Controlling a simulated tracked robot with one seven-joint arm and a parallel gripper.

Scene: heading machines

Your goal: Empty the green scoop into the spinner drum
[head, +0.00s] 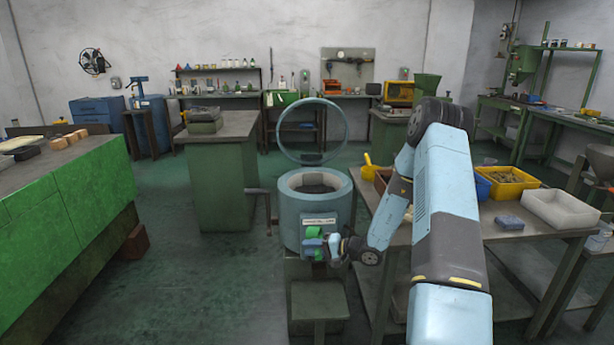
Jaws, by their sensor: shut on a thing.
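The spinner drum (292,222) is a pale blue-grey round tub with an open top, standing in the middle of the view. A round ring-shaped lid (279,140) stands upright behind its opening. The inside looks dark, and its contents cannot be made out. My gripper (314,246) is in front of the drum, below its rim, at the end of my arm coming from the right. It is shut on the green scoop (316,232), of which only small green parts show around the jaws. The scoop's tilt and any load in it cannot be made out.
A table (520,237) on the right holds a yellow bin (512,190), a white tray (562,212), a blue block (509,223) and a yellow scoop (369,167). A crank handle (258,191) juts from the drum's left. A low stand (319,300) is below my gripper.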

